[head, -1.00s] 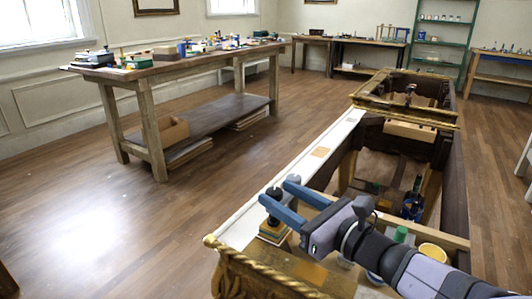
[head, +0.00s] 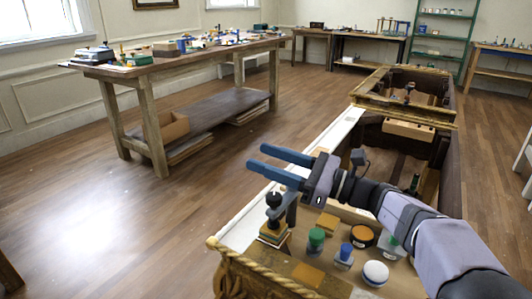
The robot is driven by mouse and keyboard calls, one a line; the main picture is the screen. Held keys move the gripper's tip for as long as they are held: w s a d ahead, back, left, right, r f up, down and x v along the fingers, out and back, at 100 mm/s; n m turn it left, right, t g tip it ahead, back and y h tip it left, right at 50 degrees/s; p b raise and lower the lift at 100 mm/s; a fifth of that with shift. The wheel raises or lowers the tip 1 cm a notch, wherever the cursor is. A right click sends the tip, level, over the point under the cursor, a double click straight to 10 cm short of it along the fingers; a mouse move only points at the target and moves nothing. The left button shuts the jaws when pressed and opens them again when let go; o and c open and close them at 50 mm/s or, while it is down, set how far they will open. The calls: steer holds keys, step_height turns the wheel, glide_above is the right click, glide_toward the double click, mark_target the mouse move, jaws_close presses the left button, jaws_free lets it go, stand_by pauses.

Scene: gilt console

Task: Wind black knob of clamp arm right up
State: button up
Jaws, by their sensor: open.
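The black knob (head: 273,198) stands upright on the clamp at the near end of the gilt console. Below it are a small stack of pads (head: 273,232) and a dark post (head: 291,207) beside it. My gripper (head: 258,157) has two blue fingers, spread apart and empty. They point left and appear higher in the picture than the knob, apart from it. The knob is in plain sight; how far its screw is wound I cannot tell.
On the console top stand a green-capped jar (head: 316,238), a blue-capped jar (head: 345,252), a white-lidded pot (head: 375,273) and an orange-lidded tin (head: 361,236). An open frame lies behind my arm. A workbench (head: 180,65) stands across clear floor.

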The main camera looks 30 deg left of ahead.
mark_target(274, 199)
steer(key=shift+a+r+n+g+h+p, duration=0.15)
steer(key=shift+n+g+p, duration=0.2)
steer(key=shift+g, duration=0.35)
steer(key=shift+a+f+n+g+h+p, duration=0.15)
steer(key=shift+n+g, duration=0.3)
steer(key=shift+g, duration=0.25)
steer(key=s+d+f+m+t+h+p, duration=0.1)
steer(key=s+d+f+m+t+p, duration=0.1)
steer(key=d+f+p, duration=0.5)
steer(key=x, duration=0.7)
steer(key=shift+w+a+f, duration=0.2)
steer(key=shift+a+f, duration=0.1)
steer(key=shift+f, duration=0.15)
